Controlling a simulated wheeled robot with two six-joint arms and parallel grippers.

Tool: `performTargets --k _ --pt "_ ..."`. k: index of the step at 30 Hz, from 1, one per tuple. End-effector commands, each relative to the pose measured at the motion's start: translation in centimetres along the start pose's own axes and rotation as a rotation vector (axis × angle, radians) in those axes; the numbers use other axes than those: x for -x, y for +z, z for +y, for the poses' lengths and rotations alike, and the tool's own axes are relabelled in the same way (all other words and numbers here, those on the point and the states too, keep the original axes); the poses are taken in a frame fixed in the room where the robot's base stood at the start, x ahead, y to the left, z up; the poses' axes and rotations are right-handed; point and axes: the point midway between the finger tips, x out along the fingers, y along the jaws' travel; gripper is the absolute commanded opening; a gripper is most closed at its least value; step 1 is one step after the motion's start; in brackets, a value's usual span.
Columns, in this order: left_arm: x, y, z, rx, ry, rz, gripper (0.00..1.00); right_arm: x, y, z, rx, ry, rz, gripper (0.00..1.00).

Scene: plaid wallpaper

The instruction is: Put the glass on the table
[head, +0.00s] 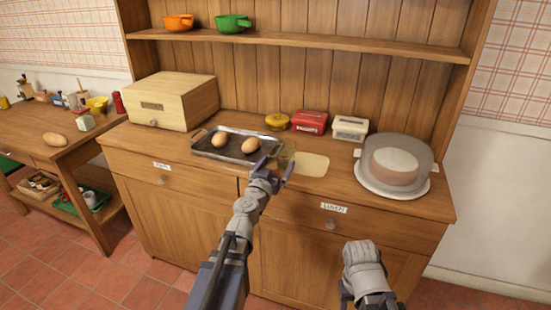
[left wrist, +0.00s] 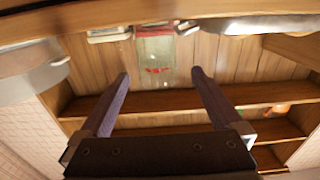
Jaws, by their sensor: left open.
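The glass (head: 287,150) is a see-through, faintly greenish shape on the sideboard, just right of the metal tray. In the left wrist view, the glass (left wrist: 155,48) shows upside down, centred ahead of the fingers. My left gripper (head: 278,167) is open, with its tips at the near side of the glass. The two spread fingers (left wrist: 160,73) hold nothing; whether the tips flank the glass is hard to tell. My right gripper (head: 362,254) hangs in front of the sideboard, its fingers hard to make out. A wooden table (head: 52,146) stands at the left.
The sideboard top (head: 333,193) also holds a tray (head: 202,151) with two eggs, a bread box (head: 165,105), a yellow pot (head: 277,121), red (head: 310,122) and white (head: 350,128) boxes, and a covered cake (head: 397,162). The table's near part is fairly clear beside a loaf (head: 54,139).

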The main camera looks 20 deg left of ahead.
Motion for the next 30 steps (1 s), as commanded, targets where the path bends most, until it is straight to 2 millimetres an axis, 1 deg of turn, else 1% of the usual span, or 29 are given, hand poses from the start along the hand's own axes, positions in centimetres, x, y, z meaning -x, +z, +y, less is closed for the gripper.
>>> performTargets --k 8,13,16,22,25,27,30 --pt "-2.6 0.1 0.0 0.0 0.001 0.0 1.0 -0.1 0.0 0.0 0.0 0.0 0.0 0.5" --pt "-2.7 0.1 0.0 0.0 0.0 0.0 1.0 -0.1 0.0 0.0 0.0 0.0 0.0 0.5" --pt "-3.5 0.3 0.1 0.0 0.0 0.0 1.0 -0.3 0.0 0.0 0.0 0.0 0.0 0.5" --pt "-6.3 0.8 0.4 0.0 -0.001 0.0 1.0 -0.8 -0.1 -0.1 0.0 0.0 0.0 0.5" --pt "-7.6 0.6 0.3 0.0 -0.001 0.0 1.0 -0.6 0.0 -0.1 0.0 0.0 0.0 0.5" --pt "-7.9 0.6 0.4 0.0 -0.001 0.0 1.0 -0.6 0.0 -0.1 0.0 0.0 0.0 0.5" --pt "-7.8 0.6 0.4 0.0 -0.001 0.0 1.0 -0.6 0.0 -0.1 0.0 0.0 0.0 0.5"
